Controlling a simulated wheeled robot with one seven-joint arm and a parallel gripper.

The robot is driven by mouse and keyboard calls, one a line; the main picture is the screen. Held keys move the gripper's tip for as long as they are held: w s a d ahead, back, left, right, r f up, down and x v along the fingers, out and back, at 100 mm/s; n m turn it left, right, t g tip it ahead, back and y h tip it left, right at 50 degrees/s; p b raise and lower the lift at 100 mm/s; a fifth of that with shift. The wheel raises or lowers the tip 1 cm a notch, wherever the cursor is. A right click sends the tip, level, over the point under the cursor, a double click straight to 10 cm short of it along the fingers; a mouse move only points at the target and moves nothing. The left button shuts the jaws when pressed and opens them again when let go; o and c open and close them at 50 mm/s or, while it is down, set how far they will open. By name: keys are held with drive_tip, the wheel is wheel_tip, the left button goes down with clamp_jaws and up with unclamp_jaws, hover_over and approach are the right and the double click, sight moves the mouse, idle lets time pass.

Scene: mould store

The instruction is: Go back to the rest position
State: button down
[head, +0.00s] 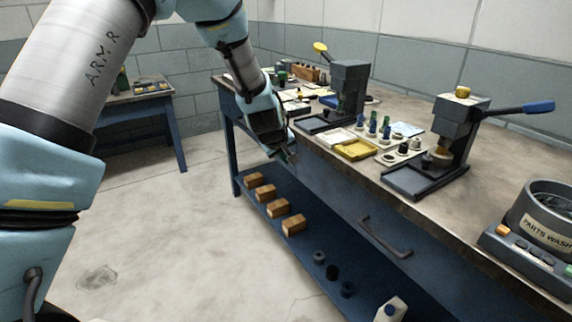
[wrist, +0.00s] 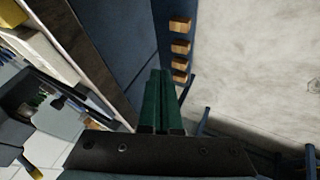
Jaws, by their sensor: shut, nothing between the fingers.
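My gripper (head: 285,157) hangs in the head view just off the front edge of the long workbench (head: 276,124), pointing down toward the floor side. In the wrist view its two green fingers (wrist: 160,84) lie side by side, shut with nothing between them. My arm comes in from the left and upper part of the head view. No held object shows in either view.
The workbench carries two presses (head: 350,85) (head: 458,125), a yellow tray (head: 356,149) and a parts washer (head: 541,228). Wooden blocks (head: 278,207) sit on its lower shelf, and a drawer handle (head: 385,236) juts out. A small table (head: 143,97) stands behind. The floor at left is clear.

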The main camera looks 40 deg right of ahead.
drive_tip(key=shift+a+r, duration=0.15)
drive_tip(key=w+a+r+y, duration=0.1)
drive_tip(key=w+a+r, duration=0.1)
drive_tip(key=a, duration=0.7)
drive_tip(key=w+a+r+y, duration=0.1)
drive_tip(key=a+r, duration=0.1)
drive_tip(key=a, duration=0.6)
drive_tip(key=w+a+r+y, duration=0.1)
drive_tip(key=w+a+r, duration=0.1)
drive_tip(key=a, duration=0.7)
drive_tip(key=s+a+r+g+y, duration=0.1)
drive_tip(key=s+a, duration=0.4)
drive_tip(key=a, duration=0.6)
drive_tip(key=s+a+r+g+y, duration=0.1)
drive_tip(key=s+a, duration=0.5)
drive_tip(key=a, duration=0.6)
drive_tip(key=shift+s+n+g+y+p, duration=0.3)
drive_tip(key=shift+n+y, duration=0.1)
